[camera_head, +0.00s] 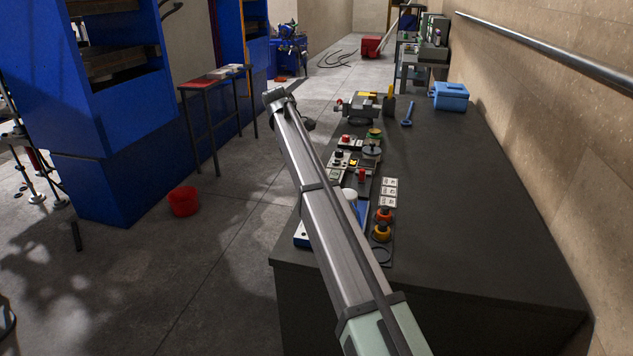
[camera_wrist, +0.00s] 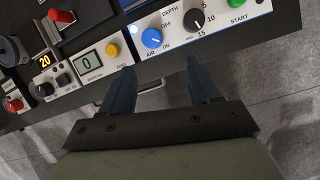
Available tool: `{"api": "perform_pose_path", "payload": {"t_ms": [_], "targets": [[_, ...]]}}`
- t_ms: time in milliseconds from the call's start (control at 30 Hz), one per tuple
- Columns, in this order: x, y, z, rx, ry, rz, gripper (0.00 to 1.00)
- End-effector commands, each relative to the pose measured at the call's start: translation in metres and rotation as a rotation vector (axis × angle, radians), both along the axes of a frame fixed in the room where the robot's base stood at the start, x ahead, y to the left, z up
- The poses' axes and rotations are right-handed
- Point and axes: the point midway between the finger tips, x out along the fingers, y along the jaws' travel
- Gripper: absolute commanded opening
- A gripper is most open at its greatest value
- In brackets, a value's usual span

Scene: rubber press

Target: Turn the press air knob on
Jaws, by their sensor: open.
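The blue air knob (camera_wrist: 152,38) sits on a white control panel (camera_wrist: 175,27) at the top of the wrist view. OFF is printed to its upper right, ON to its lower right and AIR below left. I cannot tell for sure which label it points at. My gripper (camera_wrist: 159,65) is open and empty, with its two dark fingers spread just short of the panel's edge in the picture. The knob lies above the gap between the fingertips, and I see no contact. In the head view my arm hides most of the panel (camera_head: 302,236), and the knob cannot be made out.
A black depth knob (camera_wrist: 195,20) and a green start button (camera_wrist: 238,3) are right of the air knob. A yellow button (camera_wrist: 112,50), a grey display (camera_wrist: 87,59) and a red button (camera_wrist: 15,105) are left. The dark bench (camera_head: 465,215) is clear at right.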

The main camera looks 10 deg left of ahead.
Motion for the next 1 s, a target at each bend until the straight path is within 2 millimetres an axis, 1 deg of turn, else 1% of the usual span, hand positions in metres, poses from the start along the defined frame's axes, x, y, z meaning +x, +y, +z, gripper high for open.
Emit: {"api": "perform_pose_path", "payload": {"t_ms": [33,100,200,267,700,867,1000], "targets": [[-0.009,0.003,0.010,0.005,-0.013,0.009,0.62],[-0.017,0.006,0.024,0.008,-0.036,0.029,0.62],[-0.020,0.005,0.033,0.006,-0.031,0.122,0.62],[-0.019,0.004,0.035,0.003,-0.022,0.178,0.62],[-0.011,0.002,0.037,-0.041,0.110,0.657,0.62],[-0.010,0.001,0.036,-0.046,0.137,0.729,0.62],[-0.010,-0.002,0.027,-0.047,0.142,0.738,0.62]]}}
